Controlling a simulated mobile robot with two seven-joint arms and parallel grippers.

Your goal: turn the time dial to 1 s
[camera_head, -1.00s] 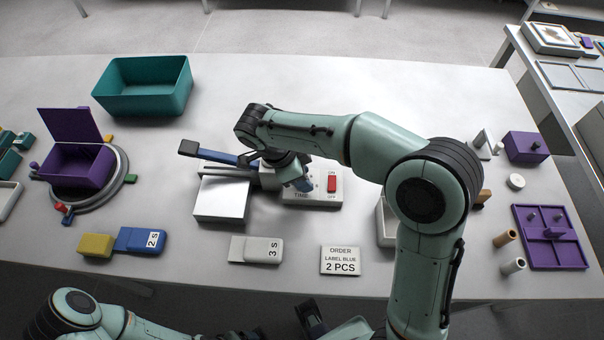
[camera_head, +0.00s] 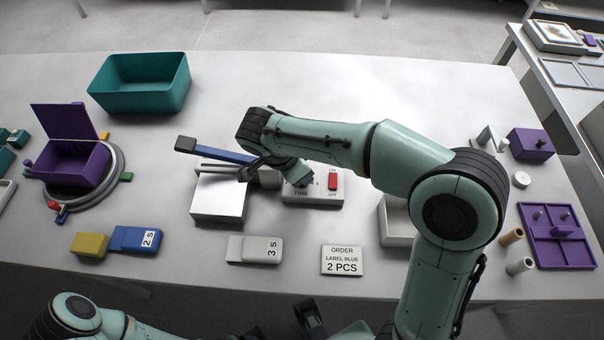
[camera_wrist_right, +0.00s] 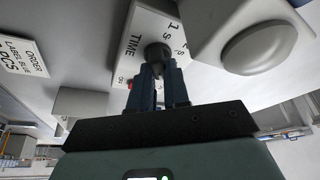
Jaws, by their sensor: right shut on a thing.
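The time dial (camera_wrist_right: 157,52) is a small dark round knob on a light grey control box (camera_head: 325,195) marked TIME. In the right wrist view, my right gripper (camera_wrist_right: 158,70) is shut on the dial, one finger on each side. The figures "1 s" are printed beside the knob; the fingers hide part of the scale, and I cannot tell where the knob points. In the head view, my right gripper (camera_head: 300,184) is at the box's left part and covers the dial. My left arm is at the bottom edge; its gripper's jaws cannot be made out clearly.
A red ON/OFF switch (camera_head: 332,181) sits on the box just right of my gripper. A press with a blue lever (camera_head: 218,151) and metal block (camera_head: 219,198) stands left. An order card (camera_head: 342,260) and a grey "3 s" block (camera_head: 255,249) lie in front.

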